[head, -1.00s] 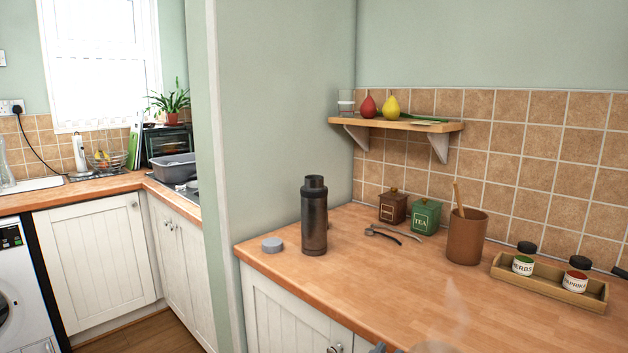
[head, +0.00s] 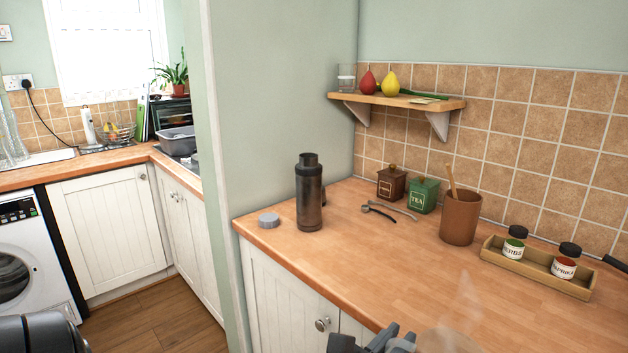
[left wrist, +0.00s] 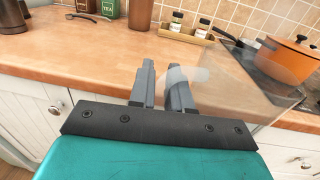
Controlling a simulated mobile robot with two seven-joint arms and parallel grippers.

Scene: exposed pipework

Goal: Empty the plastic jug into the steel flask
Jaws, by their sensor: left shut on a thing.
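The steel flask (head: 310,196), dark and upright with an open-looking narrow neck, stands near the counter's left end. A grey round lid (head: 268,220) lies on the counter to its left. The plastic jug (head: 450,335) is clear and see-through, only partly visible at the bottom edge of the head view; it also shows faintly in the left wrist view (left wrist: 245,72). My left gripper (head: 373,342) is shut on the jug, with its fingers (left wrist: 167,78) at what looks like the handle. The jug's contents cannot be made out. My right gripper is not in view.
Behind the flask are a brown canister (head: 391,183), a green tea tin (head: 424,195) and measuring spoons (head: 385,211). A brown utensil pot (head: 460,218) and a spice tray (head: 535,270) stand right. An orange pan (left wrist: 284,62) is farther right. The front middle counter is clear.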

